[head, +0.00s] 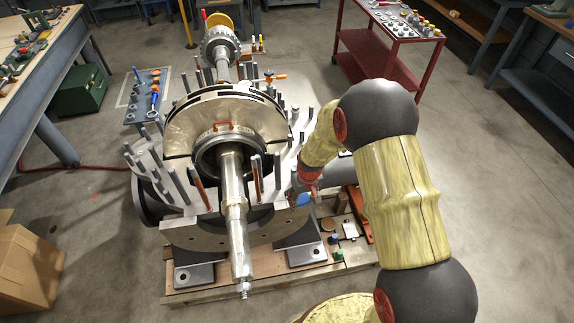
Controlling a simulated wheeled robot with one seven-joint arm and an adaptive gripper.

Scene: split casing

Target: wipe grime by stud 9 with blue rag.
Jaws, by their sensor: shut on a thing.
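My gripper (306,190) is at the right front side of the split casing (205,232), close to its flange and mostly hidden behind my own arm. It is shut on the blue rag (303,200), which shows as a small blue patch below it. I cannot tell whether the rag touches the casing. Several upright studs (257,178) stand along the flange on both sides of the shaft. I cannot read stud numbers, so stud 9 cannot be picked out. No grime is clear at this size.
A steel shaft (236,215) and large impeller (222,122) lie along the casing's middle. A red cart (385,55) with small parts stands behind at right. A blue stand (150,98) with tools is at left. A cardboard box (30,262) sits at lower left.

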